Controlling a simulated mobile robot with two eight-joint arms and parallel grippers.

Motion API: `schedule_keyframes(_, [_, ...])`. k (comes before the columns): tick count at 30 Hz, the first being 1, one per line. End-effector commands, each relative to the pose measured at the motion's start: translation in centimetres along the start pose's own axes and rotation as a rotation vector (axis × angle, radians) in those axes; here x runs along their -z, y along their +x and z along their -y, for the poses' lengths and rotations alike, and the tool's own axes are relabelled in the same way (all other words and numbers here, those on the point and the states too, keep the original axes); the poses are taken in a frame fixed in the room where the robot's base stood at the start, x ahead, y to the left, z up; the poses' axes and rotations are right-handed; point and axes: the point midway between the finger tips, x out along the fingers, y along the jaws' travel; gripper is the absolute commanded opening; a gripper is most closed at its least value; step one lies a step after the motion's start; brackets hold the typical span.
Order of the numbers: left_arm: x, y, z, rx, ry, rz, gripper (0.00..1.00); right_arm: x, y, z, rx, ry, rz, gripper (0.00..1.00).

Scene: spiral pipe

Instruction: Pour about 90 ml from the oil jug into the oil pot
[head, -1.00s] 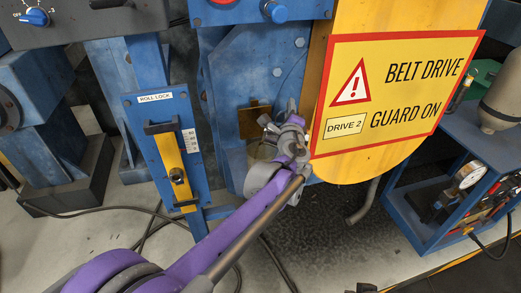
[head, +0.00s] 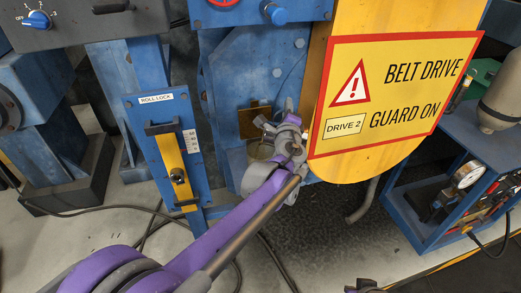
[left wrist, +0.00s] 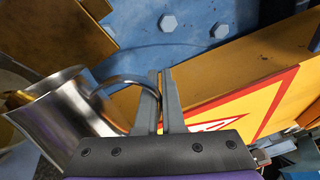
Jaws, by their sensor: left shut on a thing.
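The steel oil jug (left wrist: 62,112) is at the left of the left wrist view, tilted, its open mouth toward the upper left. My left gripper (left wrist: 163,92) is shut on its curved handle (left wrist: 122,84). In the head view my left gripper (head: 284,135) is in front of the blue machine beside the yellow guard. It hides most of the jug (head: 260,150). A brass-coloured box (head: 254,121), possibly the oil pot, is on the blue panel just above the jug. I cannot see whether oil is flowing. A grey piece at the bottom edge may be my right gripper.
The yellow belt guard (head: 345,168), with its warning sign (head: 390,95), is close to the right of my left gripper. The roll-lock plate (head: 160,140) is to the left. A blue cart (head: 430,225) with a gauge stands at the right. Cables lie on the floor.

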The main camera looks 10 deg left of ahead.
Motion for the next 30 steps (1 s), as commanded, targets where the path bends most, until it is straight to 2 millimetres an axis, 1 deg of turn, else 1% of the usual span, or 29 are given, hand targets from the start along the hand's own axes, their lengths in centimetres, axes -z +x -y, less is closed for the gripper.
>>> schedule_keyframes(19, [-0.68,0.03,0.19,0.001,-0.040,0.001,0.00,0.82,-0.66,0.00,0.000,0.000,-0.008,0.00])
schedule_keyframes(30, [-0.87,0.02,-0.05,0.000,-0.061,0.001,0.00,1.09,-0.87,0.00,0.000,0.000,-0.010,0.00])
